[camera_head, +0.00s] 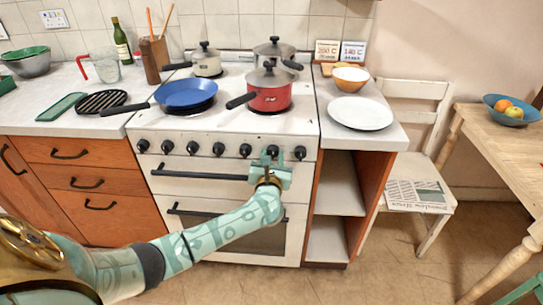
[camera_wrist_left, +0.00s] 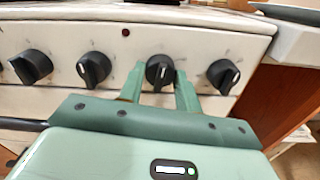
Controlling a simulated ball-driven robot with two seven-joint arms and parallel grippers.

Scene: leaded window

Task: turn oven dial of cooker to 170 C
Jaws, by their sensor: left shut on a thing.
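The white cooker (camera_head: 225,140) stands against the tiled wall with a row of several black dials along its front. My left gripper (camera_head: 272,156) is at the second dial from the right. In the left wrist view its green fingers (camera_wrist_left: 160,80) stand either side of this black dial (camera_wrist_left: 160,68) and are shut on it. The dial's white mark points roughly upward, tilted slightly right. The rightmost dial (camera_wrist_left: 223,75) is free beside the fingers. No scale numbers can be read around the dials. My right gripper is not in view.
A red pot (camera_head: 269,97), a blue pan (camera_head: 186,94) and other pots stand on the hob. Oven door handles (camera_head: 200,175) run below the dials. A white chair (camera_head: 425,150) stands to the right.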

